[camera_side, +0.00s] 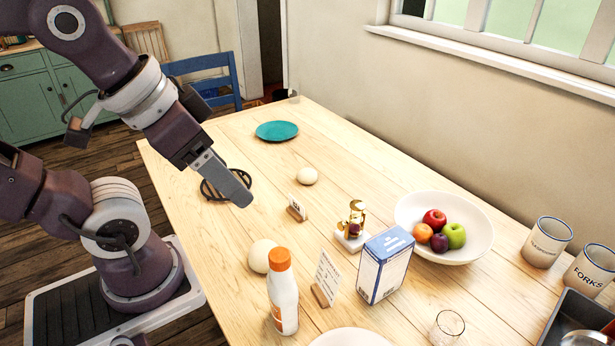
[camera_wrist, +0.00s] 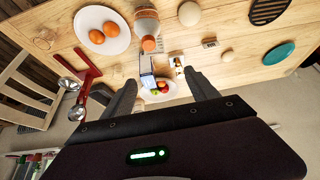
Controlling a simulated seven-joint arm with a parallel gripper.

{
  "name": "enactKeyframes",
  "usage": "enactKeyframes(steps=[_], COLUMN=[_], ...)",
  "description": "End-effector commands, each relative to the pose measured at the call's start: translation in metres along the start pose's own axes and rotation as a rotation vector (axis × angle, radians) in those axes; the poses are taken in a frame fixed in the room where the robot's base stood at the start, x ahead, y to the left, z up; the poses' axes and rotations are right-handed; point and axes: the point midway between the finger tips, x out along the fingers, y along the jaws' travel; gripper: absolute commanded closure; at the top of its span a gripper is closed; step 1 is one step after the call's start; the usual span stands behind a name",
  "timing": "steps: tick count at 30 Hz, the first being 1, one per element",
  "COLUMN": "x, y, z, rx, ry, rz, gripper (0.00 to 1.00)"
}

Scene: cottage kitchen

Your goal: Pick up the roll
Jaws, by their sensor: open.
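Two plain, pale, rounded things that look like rolls lie on the wooden table (camera_side: 345,140). The smaller-looking one (camera_side: 307,176) is near the middle, beyond a small label card; it also shows in the wrist view (camera_wrist: 229,56). The other pale round thing (camera_side: 262,256) is nearer, beside the orange-capped bottle; it shows in the wrist view too (camera_wrist: 189,13). I cannot tell which one is the roll. My gripper (camera_side: 240,195) is above the table, left of the smaller one and apart from both. In the wrist view its fingers (camera_wrist: 161,92) are spread with nothing between them.
The bottle (camera_side: 283,300), label cards (camera_side: 297,208), brass instrument (camera_side: 352,225), blue-white carton (camera_side: 384,265) and fruit bowl (camera_side: 480,212) crowd the near right. A black trivet (camera_side: 212,187) lies behind my gripper. A teal plate (camera_side: 277,130) is farther back, with clear wood around it.

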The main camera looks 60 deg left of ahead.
Motion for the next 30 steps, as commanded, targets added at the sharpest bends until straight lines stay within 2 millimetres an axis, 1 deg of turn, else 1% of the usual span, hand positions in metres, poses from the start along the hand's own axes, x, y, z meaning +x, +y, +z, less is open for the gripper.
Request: enactKeyframes(steps=[1,2,11,13,14,16,17,18,20,21,23,24,26,27,29,30], x=[0.0,0.0,0.001,0.006,0.011,0.032,0.044,0.063,0.094,0.118,0.156,0.184,0.227,0.256,0.3,0.328], y=[0.0,0.0,-0.001,-0.009,-0.016,-0.043,-0.058,-0.082,-0.118,-0.144,-0.183,-0.208,-0.245,-0.268,-0.298,-0.314], z=[0.0,0.0,-0.002,-0.021,-0.035,-0.083,-0.107,-0.137,-0.177,-0.198,-0.223,-0.234,-0.241,-0.24,-0.229,-0.217], rx=[0.0,0.0,-0.001,-0.013,-0.022,-0.041,-0.046,-0.05,-0.046,-0.04,-0.028,-0.02,-0.008,-0.002,-0.001,-0.004], ry=[0.0,0.0,0.001,0.015,0.026,0.067,0.091,0.121,0.168,0.198,0.241,0.272,0.316,0.346,0.396,0.432], rz=[0.0,0.0,-0.003,-0.031,-0.052,-0.122,-0.155,-0.197,-0.248,-0.275,-0.302,-0.312,-0.314,-0.307,-0.287,-0.266], gripper=[0.2,0.15,0.14,0.14,0.14,0.14,0.14,0.14,0.14,0.14,0.14,0.14,0.14,0.14,0.14,0.14])
